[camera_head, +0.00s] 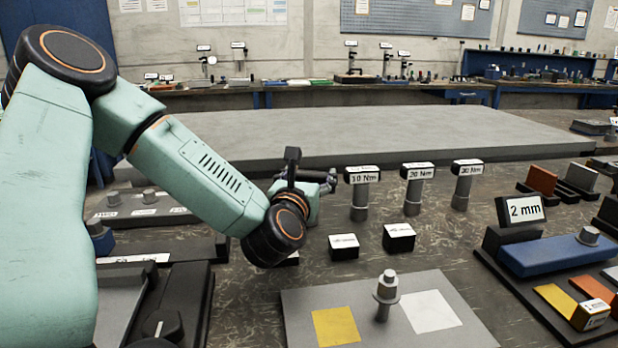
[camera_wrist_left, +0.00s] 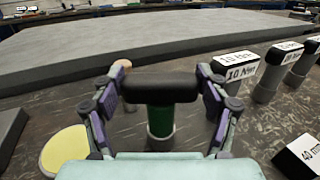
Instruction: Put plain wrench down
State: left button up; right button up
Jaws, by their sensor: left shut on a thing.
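My left gripper (camera_wrist_left: 158,88) is shut on a black-topped tool with a green shaft, which I take to be the plain wrench (camera_wrist_left: 160,120). The black top lies across between the two fingers, and the green shaft points down below it. Whether its lower end touches the bench cannot be told. In the head view my left gripper (camera_head: 305,182) is at mid-bench, left of the labelled torque wrenches. A dark upright piece shows there, and the wrist hides most of the tool. My right gripper is not in view.
A 10 Nm wrench (camera_head: 361,193), a 20 Nm wrench (camera_head: 414,190) and a 30 Nm wrench (camera_head: 464,187) stand right of the gripper. Two black label blocks (camera_head: 399,238) are in front. A grey plate (camera_head: 400,290) holds an upright bolt (camera_head: 387,292). A yellow disc (camera_wrist_left: 62,150) lies left.

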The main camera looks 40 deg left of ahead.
pick_arm(q)
jog(key=shift+a+f, duration=0.1)
jog(key=shift+f, duration=0.05)
jog(key=o, duration=1.7)
jog(key=shift+w, duration=0.1)
